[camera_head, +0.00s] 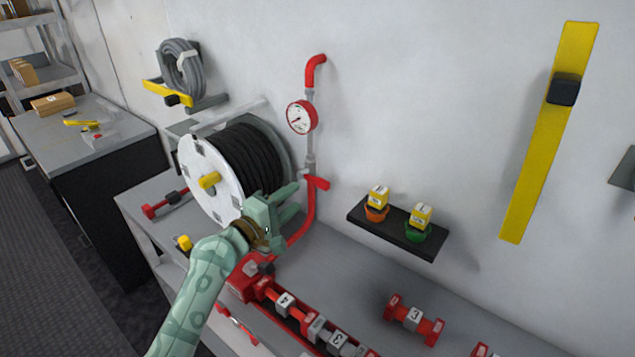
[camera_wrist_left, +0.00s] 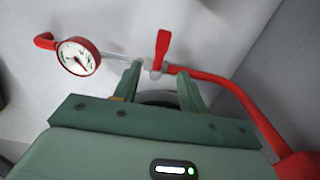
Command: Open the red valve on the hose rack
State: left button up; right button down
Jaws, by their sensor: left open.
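The red valve handle (camera_head: 317,183) sits on the pipe beside the hose reel, below the gauge. In the left wrist view the handle (camera_wrist_left: 162,48) stands out from the grey valve body, just beyond my fingertips. My left gripper (camera_head: 293,198) is close to the valve, in front of the pipe. In the wrist view its fingers (camera_wrist_left: 160,71) are spread on either side of the valve body, with nothing clearly gripped. Whether a finger touches the valve cannot be told. My right gripper is in neither view.
A round gauge (camera_head: 302,117) is above the valve, and the hose reel (camera_head: 205,165) is left of it. A black shelf (camera_head: 430,243) with two yellow-topped items is on the wall at right. Red fittings (camera_head: 413,318) lie on the grey bench (camera_head: 350,275).

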aim_at(315, 183)
pick_arm(q)
jog(key=b+x, duration=0.1)
jog(key=x, duration=0.3)
jog(key=b+x, duration=0.1)
jog(key=x, duration=0.3)
jog(key=shift+w+d+f, duration=0.2)
jog(key=shift+w, duration=0.05)
jog(key=shift+w+d, duration=0.25)
jog(key=shift+w, duration=0.1)
jog(key=shift+r, duration=0.1)
jog(key=shift+c, duration=0.6)
grip_shut()
